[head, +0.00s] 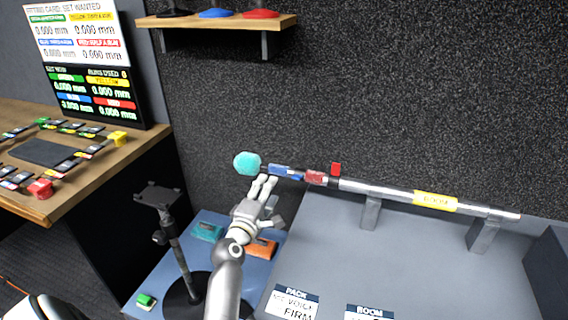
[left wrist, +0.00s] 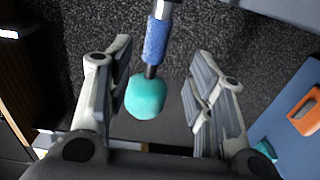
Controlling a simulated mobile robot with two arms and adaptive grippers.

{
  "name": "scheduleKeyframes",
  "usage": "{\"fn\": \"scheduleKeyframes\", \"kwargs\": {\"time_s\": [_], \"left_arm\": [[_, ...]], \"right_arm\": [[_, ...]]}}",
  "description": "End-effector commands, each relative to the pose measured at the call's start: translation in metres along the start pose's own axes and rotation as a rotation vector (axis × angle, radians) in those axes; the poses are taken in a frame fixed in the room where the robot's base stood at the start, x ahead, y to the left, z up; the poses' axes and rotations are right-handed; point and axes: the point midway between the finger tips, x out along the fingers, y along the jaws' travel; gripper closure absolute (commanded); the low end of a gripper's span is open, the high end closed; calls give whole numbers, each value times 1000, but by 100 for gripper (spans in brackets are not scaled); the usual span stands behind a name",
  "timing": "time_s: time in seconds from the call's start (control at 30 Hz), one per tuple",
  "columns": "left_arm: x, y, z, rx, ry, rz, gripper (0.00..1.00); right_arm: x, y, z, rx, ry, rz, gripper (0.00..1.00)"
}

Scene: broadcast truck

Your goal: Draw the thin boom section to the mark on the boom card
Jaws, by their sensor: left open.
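The boom pole lies level across two grey stands (head: 371,212), with a teal foam ball (head: 247,163) on its left end. Behind the ball come a dark thin stretch, a blue sleeve (head: 280,170), a red sleeve (head: 316,177) and the thick silver tube (head: 385,190). A small red flag (head: 336,169) stands at the tube's end. The boom card (head: 369,313) is cut off at the bottom edge; its value is unseen. My left gripper (head: 265,182) is open just below the ball and blue sleeve. In the left wrist view, the ball (left wrist: 146,97) and blue sleeve (left wrist: 155,40) lie between its fingers.
A PACK card (head: 292,302) lies beside the boom card on the grey top. A black stand (head: 172,235) rises left of my arm. Teal (head: 207,231) and orange (head: 262,247) blocks lie on the blue surface beneath. A desk with a screen (head: 88,70) is at left.

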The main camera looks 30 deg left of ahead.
Motion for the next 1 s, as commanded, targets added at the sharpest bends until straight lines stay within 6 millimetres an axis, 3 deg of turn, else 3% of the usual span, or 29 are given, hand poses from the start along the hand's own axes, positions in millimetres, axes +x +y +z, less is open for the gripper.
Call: {"fn": "scheduleKeyframes", "kwargs": {"time_s": [0.13, 0.3, 0.4, 0.73, 1.0], "left_arm": [[12, 0, 0, 0, 0, 1, 51], [40, 1, 0, -1, 0, 2, 51], [58, 1, 0, 1, -1, 1, 51], [99, -1, 0, 2, -1, 0, 51], [107, 0, 0, 1, -1, 0, 51]], "right_arm": [[-1, -1, 16, -1, -22, -1, 60], [-4, 0, 50, -4, -73, 0, 60], [-4, 2, 56, -5, -82, 1, 60], [2, 6, 23, -6, -29, 7, 60], [3, 3, 26, -3, -34, 4, 60]]}}
